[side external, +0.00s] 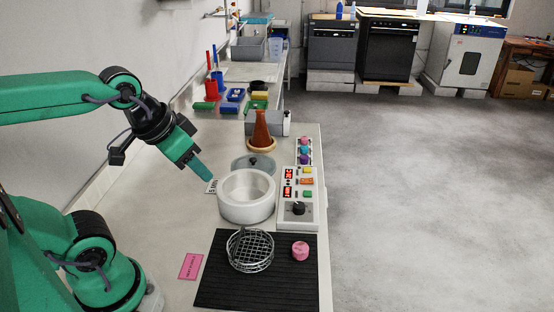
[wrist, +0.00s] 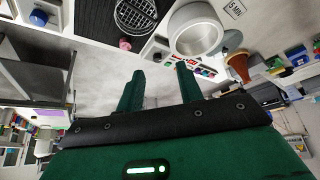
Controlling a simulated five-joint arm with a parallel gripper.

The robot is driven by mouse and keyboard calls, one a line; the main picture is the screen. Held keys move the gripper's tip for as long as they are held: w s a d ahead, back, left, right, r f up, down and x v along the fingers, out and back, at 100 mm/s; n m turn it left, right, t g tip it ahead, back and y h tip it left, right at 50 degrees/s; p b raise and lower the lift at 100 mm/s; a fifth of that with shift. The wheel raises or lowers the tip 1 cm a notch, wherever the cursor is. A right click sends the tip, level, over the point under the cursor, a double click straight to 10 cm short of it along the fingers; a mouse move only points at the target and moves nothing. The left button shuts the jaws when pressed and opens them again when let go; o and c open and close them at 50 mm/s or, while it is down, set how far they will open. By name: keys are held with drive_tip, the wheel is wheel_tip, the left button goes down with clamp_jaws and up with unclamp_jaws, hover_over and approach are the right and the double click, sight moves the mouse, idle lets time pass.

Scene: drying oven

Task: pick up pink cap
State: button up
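A small round pink cap (side external: 300,250) sits on the black mat (side external: 215,290), right of a wire basket. It also shows in the wrist view (wrist: 125,43), near the mat's edge. Another pinkish piece (side external: 304,141) tops a row of coloured pieces behind the control panel. My gripper (side external: 205,174) is in the air left of the white round pot, well away from the cap on the mat. In the wrist view my gripper (wrist: 158,72) has its two fingers apart with nothing between them.
The wire basket (side external: 250,251) stands on the mat left of the cap. The white pot (side external: 246,196) and control panel (side external: 299,212) are behind it. A brown cone (side external: 261,130) stands farther back. A pink label (side external: 190,266) lies left of the mat.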

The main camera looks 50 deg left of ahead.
drive_tip(key=o, duration=0.5)
drive_tip(key=shift+o, duration=0.2)
drive_tip(key=shift+w, duration=0.15)
drive_tip(key=n+g, duration=0.5)
drive_tip(key=n, duration=0.1)
hover_over(300, 247)
drive_tip(key=f, duration=1.5)
drive_tip(key=shift+a, duration=0.2)
drive_tip(key=shift+d+f+g, duration=0.3)
drive_tip(key=shift+f, duration=1.4)
